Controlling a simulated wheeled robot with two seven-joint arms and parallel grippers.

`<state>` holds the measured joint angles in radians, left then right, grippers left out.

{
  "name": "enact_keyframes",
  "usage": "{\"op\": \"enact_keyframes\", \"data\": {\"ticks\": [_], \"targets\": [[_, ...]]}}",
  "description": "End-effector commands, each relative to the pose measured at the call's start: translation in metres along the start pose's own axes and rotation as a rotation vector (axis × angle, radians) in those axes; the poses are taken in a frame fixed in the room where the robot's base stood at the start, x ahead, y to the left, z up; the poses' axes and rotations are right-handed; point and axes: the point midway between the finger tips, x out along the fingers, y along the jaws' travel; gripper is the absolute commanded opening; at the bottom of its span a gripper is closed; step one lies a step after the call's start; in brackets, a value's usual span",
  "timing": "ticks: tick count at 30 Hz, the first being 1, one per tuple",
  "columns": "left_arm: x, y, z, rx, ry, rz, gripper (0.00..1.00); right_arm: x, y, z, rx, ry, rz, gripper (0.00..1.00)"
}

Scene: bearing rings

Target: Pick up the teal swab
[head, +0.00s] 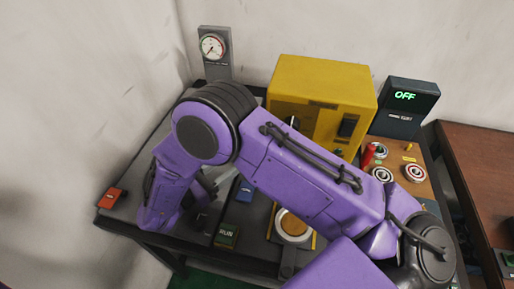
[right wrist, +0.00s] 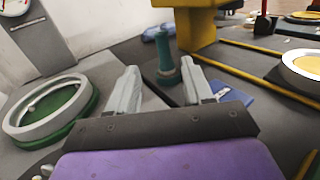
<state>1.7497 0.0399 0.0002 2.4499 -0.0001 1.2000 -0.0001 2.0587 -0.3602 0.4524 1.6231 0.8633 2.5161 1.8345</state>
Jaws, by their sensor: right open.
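The teal swab (right wrist: 166,52) shows in the right wrist view as a teal, upright piece with a wider foot, on the dark grey table. In the head view I cannot make it out; my own arm covers that area. My right gripper (right wrist: 159,66) is open, its two pale grey fingers pointing toward the swab. The swab appears between and beyond the fingertips, and the gripper looks empty. I cannot tell whether either finger touches it. In the head view the right gripper is mostly hidden behind my purple arm. My left gripper is not in view.
A pale ring on a green base (right wrist: 88,100) lies left of the gripper. A yellow machine (head: 325,85) stands behind the arm, with a gauge (head: 213,47) at the back left.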

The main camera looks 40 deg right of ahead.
Motion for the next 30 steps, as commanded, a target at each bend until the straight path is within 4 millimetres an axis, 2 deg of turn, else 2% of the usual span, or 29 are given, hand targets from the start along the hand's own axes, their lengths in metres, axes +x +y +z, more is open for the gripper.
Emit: {"op": "enact_keyframes", "data": {"ticks": [6, 11, 15, 18, 26, 30], "targets": [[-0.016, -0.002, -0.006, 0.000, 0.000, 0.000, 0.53, 0.042, -0.004, 0.004, -0.006, -0.001, -0.014, 0.51], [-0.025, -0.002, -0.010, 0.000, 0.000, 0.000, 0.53, 0.062, -0.005, 0.006, -0.007, 0.000, -0.015, 0.51], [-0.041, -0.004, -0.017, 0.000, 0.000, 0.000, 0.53, 0.088, -0.008, 0.009, -0.007, 0.000, -0.014, 0.51], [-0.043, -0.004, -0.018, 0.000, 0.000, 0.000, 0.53, 0.100, -0.007, 0.006, -0.006, 0.000, -0.011, 0.51], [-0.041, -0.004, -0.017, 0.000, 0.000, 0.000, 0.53, 0.103, -0.006, 0.003, -0.004, 0.001, -0.007, 0.51], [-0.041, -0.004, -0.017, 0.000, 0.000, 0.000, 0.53, 0.103, -0.006, 0.003, -0.004, 0.001, -0.007, 0.05]]}}
